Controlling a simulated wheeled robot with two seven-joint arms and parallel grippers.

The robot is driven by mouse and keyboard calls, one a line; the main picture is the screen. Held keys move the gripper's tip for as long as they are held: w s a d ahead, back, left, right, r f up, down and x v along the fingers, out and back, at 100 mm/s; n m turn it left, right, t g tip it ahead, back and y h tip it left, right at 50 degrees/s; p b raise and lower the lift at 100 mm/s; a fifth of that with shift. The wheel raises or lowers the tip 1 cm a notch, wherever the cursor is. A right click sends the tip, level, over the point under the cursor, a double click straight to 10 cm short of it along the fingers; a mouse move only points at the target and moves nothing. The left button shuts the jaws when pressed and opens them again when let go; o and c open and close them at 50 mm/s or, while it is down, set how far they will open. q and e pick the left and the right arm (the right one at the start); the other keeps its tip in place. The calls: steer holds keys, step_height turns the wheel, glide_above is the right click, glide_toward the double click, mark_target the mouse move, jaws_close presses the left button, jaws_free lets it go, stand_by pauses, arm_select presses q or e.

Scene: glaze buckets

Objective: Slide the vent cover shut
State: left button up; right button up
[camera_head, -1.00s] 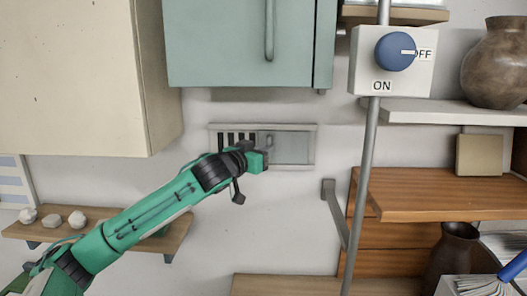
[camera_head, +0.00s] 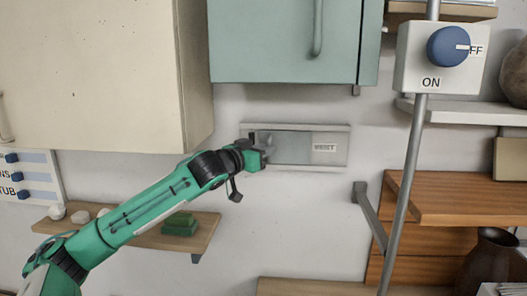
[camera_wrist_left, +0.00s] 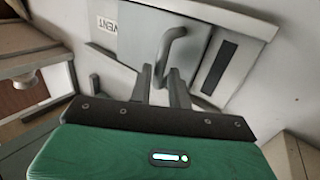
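The vent (camera_head: 346,146) is a grey framed panel on the wall under the teal cabinet. Its flat cover (camera_head: 290,148) lies over most of the opening, and a "VENT" label shows at its right. In the left wrist view, the cover (camera_wrist_left: 140,42) has a bent handle (camera_wrist_left: 172,45), and one dark slot (camera_wrist_left: 219,66) shows beyond the cover's edge. My left gripper (camera_head: 262,150) is at the vent's left end. In the wrist view its fingers (camera_wrist_left: 160,84) stand close on either side of the handle's near end. My right gripper is not in view.
A teal cabinet (camera_head: 285,40) hangs above and a cream cabinet (camera_head: 100,75) at the left. A grey pole (camera_head: 405,190) with a switch box (camera_head: 415,70) stands right of the vent. A wooden shelf (camera_head: 150,238) is below my left arm.

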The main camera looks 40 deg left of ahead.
arm_select(q)
steer(key=shift+o, duration=1.1)
steer(key=shift+s+a, duration=0.1)
steer(key=shift+a, duration=0.1)
steer(key=s+b, duration=1.3)
steer(key=s, duration=0.1)
steer(key=shift+a, duration=0.25)
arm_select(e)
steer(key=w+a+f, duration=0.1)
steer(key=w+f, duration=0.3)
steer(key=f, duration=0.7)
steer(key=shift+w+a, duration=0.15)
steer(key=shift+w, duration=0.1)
arm_select(q)
steer(key=shift+w, duration=0.1)
